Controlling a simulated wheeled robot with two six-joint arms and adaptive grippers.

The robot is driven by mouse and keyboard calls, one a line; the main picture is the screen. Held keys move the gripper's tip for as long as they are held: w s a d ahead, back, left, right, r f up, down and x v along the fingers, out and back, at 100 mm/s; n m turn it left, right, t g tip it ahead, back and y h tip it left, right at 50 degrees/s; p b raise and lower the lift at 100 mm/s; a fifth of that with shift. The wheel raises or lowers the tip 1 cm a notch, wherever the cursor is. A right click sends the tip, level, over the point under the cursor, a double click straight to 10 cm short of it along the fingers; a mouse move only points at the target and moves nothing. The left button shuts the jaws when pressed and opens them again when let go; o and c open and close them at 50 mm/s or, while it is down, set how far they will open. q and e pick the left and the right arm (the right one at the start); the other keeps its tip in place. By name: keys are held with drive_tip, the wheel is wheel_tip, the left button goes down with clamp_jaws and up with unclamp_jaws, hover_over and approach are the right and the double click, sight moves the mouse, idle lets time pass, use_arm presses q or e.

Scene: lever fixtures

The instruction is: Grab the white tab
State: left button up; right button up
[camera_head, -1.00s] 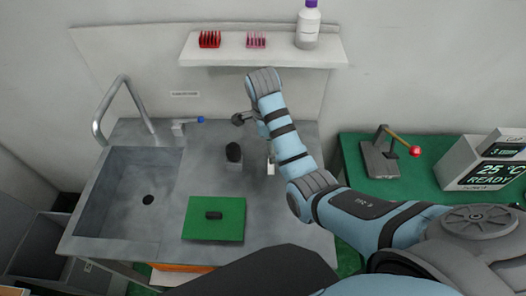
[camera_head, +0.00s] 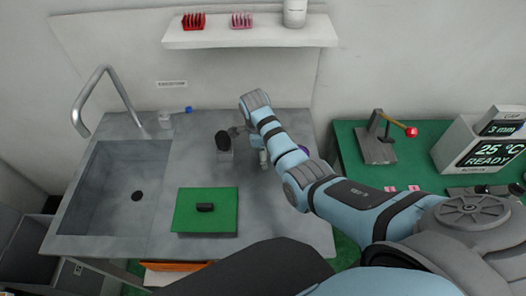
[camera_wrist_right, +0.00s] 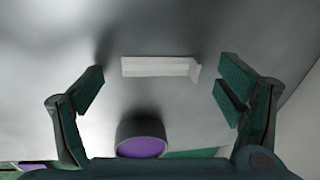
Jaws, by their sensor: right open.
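In the right wrist view, a white tab (camera_wrist_right: 160,67), a flat pale bar with a small bent right end, lies ahead between my right gripper's fingers. My right gripper (camera_wrist_right: 168,95) is open, one dark green finger on each side, with clear space between them and the tab. In the head view, a small whitish piece (camera_head: 263,158) shows below my right forearm; I cannot tell if it is the tab. The gripper itself is mostly hidden there by the arm. My left gripper is not in view.
A purple-topped cylinder (camera_wrist_right: 141,138) stands low between the fingers in the wrist view. In the head view, a black-knobbed fixture (camera_head: 223,142) stands left of the arm. A green mat (camera_head: 185,218), sink (camera_head: 115,200), shelf (camera_head: 260,38) and red-knobbed lever (camera_head: 378,150) surround the workspace.

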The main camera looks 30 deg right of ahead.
drive_tip(key=c, duration=1)
drive_tip(key=shift+s, duration=0.1)
drive_tip(key=c, duration=0.6)
clamp_jaws()
